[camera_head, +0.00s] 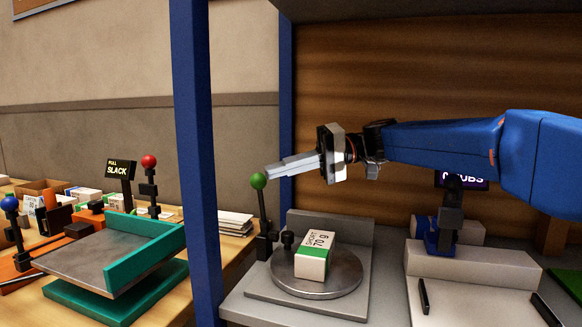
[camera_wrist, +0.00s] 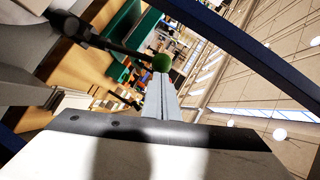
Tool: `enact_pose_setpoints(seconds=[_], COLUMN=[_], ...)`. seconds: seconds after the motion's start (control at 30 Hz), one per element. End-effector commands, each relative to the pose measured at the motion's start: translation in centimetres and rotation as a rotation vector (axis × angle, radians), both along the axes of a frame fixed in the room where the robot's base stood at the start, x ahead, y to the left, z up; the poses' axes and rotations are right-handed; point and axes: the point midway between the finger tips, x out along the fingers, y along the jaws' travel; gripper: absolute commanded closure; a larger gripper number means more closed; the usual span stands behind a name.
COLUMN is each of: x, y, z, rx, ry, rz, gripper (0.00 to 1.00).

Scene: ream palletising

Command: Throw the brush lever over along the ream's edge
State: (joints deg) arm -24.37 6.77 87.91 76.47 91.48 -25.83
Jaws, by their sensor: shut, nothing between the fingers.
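The ream (camera_head: 315,255), a white and green pack marked "SHORT 70 g", lies on a round grey turntable (camera_head: 340,275). A lever with a green ball knob (camera_head: 258,181) stands upright at the turntable's left, on a dark base. A small dark knobbed piece (camera_head: 288,240) sits between the lever and the ream. My gripper (camera_head: 273,171) reaches in from the right, its fingers shut and empty, with the tips at the green knob. In the wrist view the knob (camera_wrist: 161,62) shows just beyond the fingertips (camera_wrist: 160,82); I cannot tell whether they touch.
A blue post (camera_head: 195,150) stands left of the lever. Beyond it are a red-knobbed lever (camera_head: 149,162), a blue-knobbed lever (camera_head: 10,204) and a grey tray with teal edges (camera_head: 105,255). A grey fixture (camera_head: 470,265) stands at the right. A wooden panel backs the turntable.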

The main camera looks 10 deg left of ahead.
Motion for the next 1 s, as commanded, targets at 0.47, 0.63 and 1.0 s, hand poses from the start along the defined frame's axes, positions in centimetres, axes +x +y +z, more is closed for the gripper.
enact_pose_setpoints(seconds=[0.47,0.63,1.0], x=[-0.9,-2.5,-3.2], y=[0.1,0.3,0.3], z=[0.1,0.0,-0.1], rx=[-0.004,-0.013,-0.018], ry=[-0.049,-0.163,-0.224], rz=[0.001,0.001,0.000], gripper=[1.00,1.00,1.00])
